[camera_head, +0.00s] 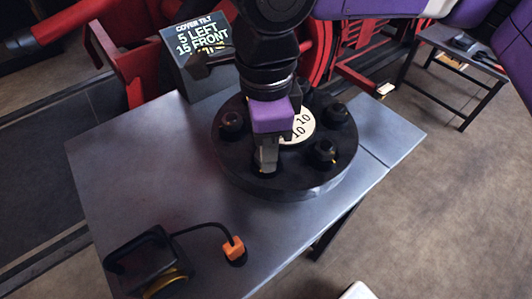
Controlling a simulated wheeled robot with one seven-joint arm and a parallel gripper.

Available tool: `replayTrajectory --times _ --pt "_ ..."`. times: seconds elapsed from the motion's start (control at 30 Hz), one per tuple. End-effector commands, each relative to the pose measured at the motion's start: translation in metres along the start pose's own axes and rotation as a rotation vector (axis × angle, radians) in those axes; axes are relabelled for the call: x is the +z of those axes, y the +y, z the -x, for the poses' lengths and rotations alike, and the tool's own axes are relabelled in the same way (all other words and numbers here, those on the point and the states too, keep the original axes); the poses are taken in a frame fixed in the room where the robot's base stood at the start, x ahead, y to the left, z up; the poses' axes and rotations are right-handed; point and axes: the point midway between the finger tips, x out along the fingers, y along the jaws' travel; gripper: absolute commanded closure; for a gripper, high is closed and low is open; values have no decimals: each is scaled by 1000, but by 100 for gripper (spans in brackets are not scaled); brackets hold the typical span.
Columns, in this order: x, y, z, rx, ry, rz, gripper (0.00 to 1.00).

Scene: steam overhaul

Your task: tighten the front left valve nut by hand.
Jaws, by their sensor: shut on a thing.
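A round black valve cover (226,165) sits on the grey metal table, with several black nuts around its top and a pale disc marked "10" (301,125) near its middle. My gripper (267,160) reaches down from above over the cover's front left part. Its fingers are shut on the front left nut (264,170), which is mostly hidden by them. Another nut (325,152) with a small yellow mark stands to the right, and one (231,124) stands at the left. My wrist hides part of the cover's back.
A display box (203,45) behind the cover reads "COVER TILT 5 LEFT 15 FRONT". A black device (145,262) with a cable to an orange piece (234,247) lies at the table's front left. The table's left part (140,160) is clear. A small side table (455,60) stands back right.

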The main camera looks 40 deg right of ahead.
Motion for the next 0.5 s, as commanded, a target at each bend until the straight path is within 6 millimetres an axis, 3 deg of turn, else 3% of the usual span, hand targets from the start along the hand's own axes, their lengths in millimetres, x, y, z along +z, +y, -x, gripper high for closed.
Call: replayTrajectory --times 0.5 --pt "0 1 1 3 0 -54 100"
